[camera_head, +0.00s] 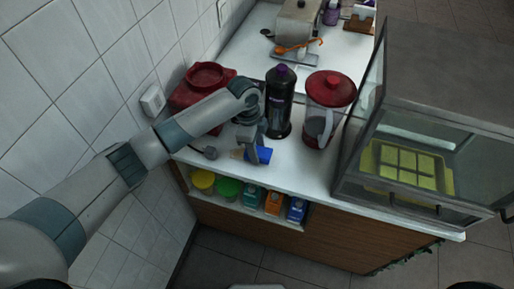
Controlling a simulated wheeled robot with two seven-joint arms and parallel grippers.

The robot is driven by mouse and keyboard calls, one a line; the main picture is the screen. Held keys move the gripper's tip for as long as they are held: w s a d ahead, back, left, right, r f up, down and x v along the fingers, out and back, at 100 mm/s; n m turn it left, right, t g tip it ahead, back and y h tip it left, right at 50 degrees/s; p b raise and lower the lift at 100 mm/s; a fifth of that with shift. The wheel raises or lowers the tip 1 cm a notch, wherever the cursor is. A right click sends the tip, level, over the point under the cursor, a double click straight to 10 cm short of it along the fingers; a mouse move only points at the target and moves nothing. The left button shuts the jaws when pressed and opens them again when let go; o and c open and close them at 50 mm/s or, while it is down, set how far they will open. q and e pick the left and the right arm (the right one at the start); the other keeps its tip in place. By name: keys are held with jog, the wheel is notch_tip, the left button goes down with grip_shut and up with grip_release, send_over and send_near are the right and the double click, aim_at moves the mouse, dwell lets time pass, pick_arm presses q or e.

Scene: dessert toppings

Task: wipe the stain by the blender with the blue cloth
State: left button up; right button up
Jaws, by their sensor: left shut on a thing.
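My left arm comes in from the left, and its gripper (251,157) is low over the white counter near its front edge. The gripper is shut on the blue cloth (264,155), which shows at the fingertips, at or just above the counter. A small tan patch (237,154) shows just left of the fingers; it may be the stain, but I cannot tell. A clear jug with a red lid (330,90), likely the blender, stands to the right of the cloth. My right gripper is not in view.
A dark bottle (280,103) stands close behind the gripper. A red container (206,76) is by the wall. A glass display case (432,95) fills the right. Cartons (297,209) and tubs sit on the shelf below. Bare counter (300,170) lies right of the cloth.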

pick_arm(q)
jog(key=shift+f, duration=0.5)
jog(key=shift+f+b, duration=0.5)
dwell(0.4)
jog(key=shift+a, duration=0.15)
jog(key=shift+w+a+r+p, duration=0.1)
jog(key=shift+w+a+p, duration=0.15)
jog(key=shift+a, duration=0.4)
jog(key=shift+w+a+r+p, duration=0.1)
jog(key=shift+w+a+p, duration=0.15)
jog(key=shift+a, duration=0.4)
jog(key=shift+a+f, duration=0.1)
jog(key=shift+a, duration=0.15)
